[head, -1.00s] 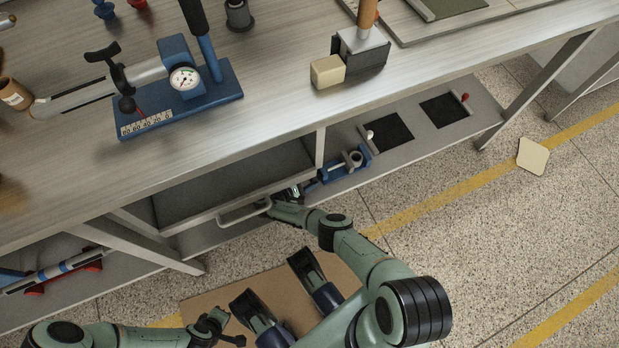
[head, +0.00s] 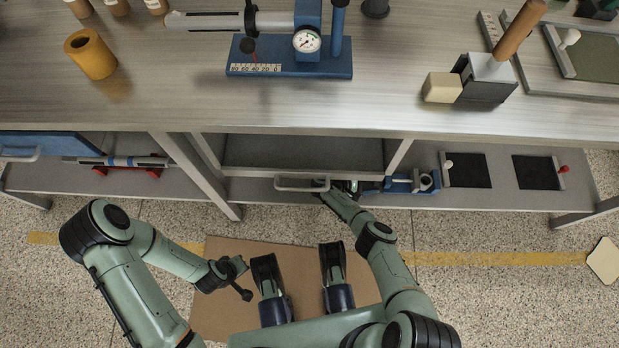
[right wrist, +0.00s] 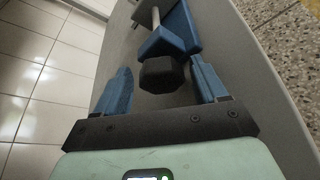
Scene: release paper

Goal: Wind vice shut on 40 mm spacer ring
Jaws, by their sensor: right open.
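The blue vice (head: 400,184) lies on the low shelf under the bench, and it also shows in the right wrist view (right wrist: 180,30). A grey ring (head: 426,181), apparently the spacer ring, sits at its right end; I cannot tell whether both jaws touch it. A black knob (right wrist: 160,76) is at the vice's near end in the right wrist view. My right gripper (right wrist: 160,64) is open, its blue fingers on either side of the knob with gaps visible. In the head view, my right gripper (head: 348,188) is partly hidden. My left gripper (head: 238,278) is low, away from the vice; its opening is unclear.
A drawer handle (head: 301,184) juts out just left of my right gripper. Two black pads (head: 466,170) lie right of the vice. The bench top (head: 180,100) overhangs the shelf and carries a blue gauge fixture (head: 310,62) and a yellow-brown cylinder (head: 91,55).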

